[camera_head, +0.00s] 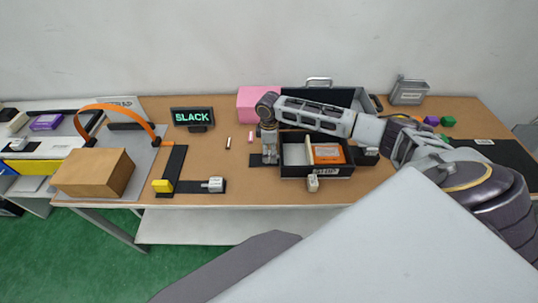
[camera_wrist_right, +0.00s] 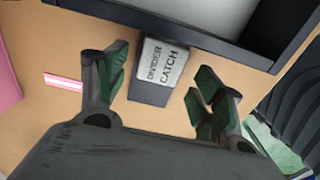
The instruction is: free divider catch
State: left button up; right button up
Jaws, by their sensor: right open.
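The divider catch (camera_wrist_right: 163,65) is a small grey block lettered "DIVIDER CATCH" on a dark base, beside the dark box wall in the right wrist view. My right gripper (camera_wrist_right: 160,80) is open, with one finger on either side of the catch in that view; I cannot tell whether they touch it. In the head view my right gripper (camera_head: 270,152) points down at the left side of the black box (camera_head: 318,172) and hides most of the catch. The box holds an orange item (camera_head: 328,153) in its right part. My left gripper is not in view.
A pink block (camera_head: 258,98) stands behind my right gripper. A small pale block (camera_head: 313,183) is at the box's front. A "SLACK" sign (camera_head: 193,118), a slider with a yellow block (camera_head: 162,186) and a cardboard box (camera_head: 93,173) are to the left. Bare tabletop (camera_head: 212,158) lies between.

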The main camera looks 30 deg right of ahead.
aim_at(269, 154)
jog(key=shift+f, duration=1.65)
jog(key=c, duration=1.5)
jog(key=shift+o, duration=0.2)
jog(key=shift+w+a+r+p, duration=0.1)
jog(key=shift+w+a+p, duration=0.2)
jog(key=shift+a, duration=0.2)
jog(key=shift+w+a+p, duration=0.25)
jog(key=shift+a, duration=0.2)
jog(key=shift+w+a+p, duration=0.25)
jog(key=shift+w+a, duration=0.2)
jog(key=shift+a, duration=0.25)
jog(key=shift+w+a+p, duration=0.25)
jog(key=shift+w+a, duration=0.15)
jog(key=shift+a, duration=0.3)
jog(key=o, duration=1.5)
jog(key=shift+w+a, duration=0.1)
jog(key=shift+a, duration=0.05)
jog(key=shift+c, duration=0.2)
